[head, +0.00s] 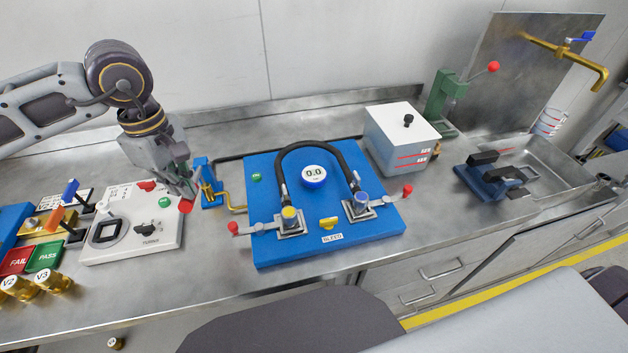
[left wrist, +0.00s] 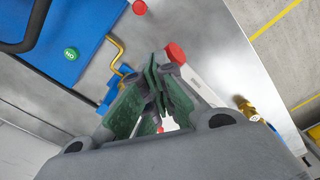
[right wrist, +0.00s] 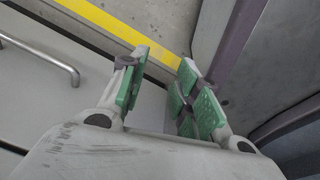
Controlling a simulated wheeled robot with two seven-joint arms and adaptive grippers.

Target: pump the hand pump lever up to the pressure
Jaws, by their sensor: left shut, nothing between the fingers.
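The hand pump (head: 208,183) is a small blue body left of the blue test board, with a brass pipe (head: 232,208) running to the board. A red knob (head: 186,206), apparently the lever's end, is just below my left gripper (head: 181,180). In the left wrist view the red knob (left wrist: 175,52) is beside the fingertips (left wrist: 156,72), not between them; contact cannot be told. The lever is mostly hidden by the fingers. My left gripper is shut and empty. The round gauge (head: 314,174) reads 0.0. My right gripper (right wrist: 163,80) is open and empty, away from the bench.
The blue board (head: 270,250) carries a black hose (head: 310,147), two red-knobbed valve levers and a yellow bleed knob (head: 328,224). A white switch panel (head: 112,249) lies left of the pump. A white tank (head: 395,140) and green press (head: 444,100) stand right. Bare bench lies in front.

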